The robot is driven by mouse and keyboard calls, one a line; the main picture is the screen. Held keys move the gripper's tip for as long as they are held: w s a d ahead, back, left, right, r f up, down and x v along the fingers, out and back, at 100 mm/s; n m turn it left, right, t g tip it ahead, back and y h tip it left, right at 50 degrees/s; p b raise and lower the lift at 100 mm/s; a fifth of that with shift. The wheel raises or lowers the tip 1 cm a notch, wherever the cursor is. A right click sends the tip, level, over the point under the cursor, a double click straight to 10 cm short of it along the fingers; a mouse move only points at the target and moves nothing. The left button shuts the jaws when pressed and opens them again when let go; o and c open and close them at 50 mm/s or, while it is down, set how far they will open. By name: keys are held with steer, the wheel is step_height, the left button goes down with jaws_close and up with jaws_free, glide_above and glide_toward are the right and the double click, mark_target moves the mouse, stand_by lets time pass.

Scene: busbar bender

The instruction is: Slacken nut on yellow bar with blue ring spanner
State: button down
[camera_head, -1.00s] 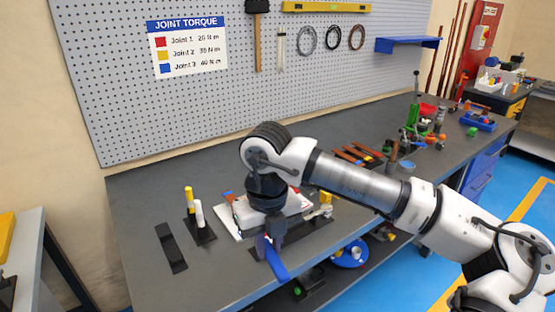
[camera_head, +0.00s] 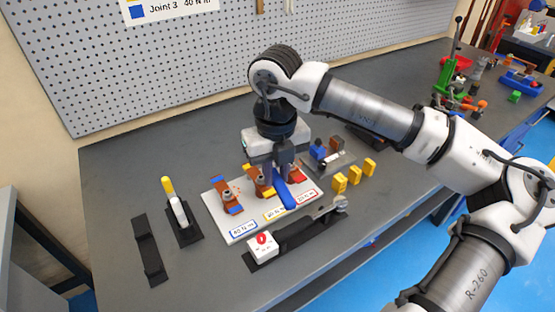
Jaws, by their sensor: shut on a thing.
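My gripper (camera_head: 281,168) points down over the white board (camera_head: 232,233) and is shut on the blue ring spanner (camera_head: 285,194). The spanner's blue handle slants toward the front of the board. Its ring end is hidden at the gripper, so I cannot tell whether it is around a nut. The board carries copper-coloured bars with coloured ends and tags. The blue-marked bar (camera_head: 228,196) with its nut stands at the left. The middle bar (camera_head: 259,181), behind the yellow-edged tag (camera_head: 274,213), is partly covered by my gripper. A red-marked bar (camera_head: 298,175) is at the right.
A long dark tool with a white dial box (camera_head: 263,245) lies in front of the board. Yellow blocks (camera_head: 354,177) and a grey tray (camera_head: 330,163) stand right. The front left bench is clear.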

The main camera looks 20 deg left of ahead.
steer(key=shift+s+f+b, duration=0.15)
steer(key=shift+f+b, duration=0.15)
steer(key=shift+f, duration=0.45)
steer(key=shift+f+b, duration=1.4)
steer(key=shift+f, duration=0.55)
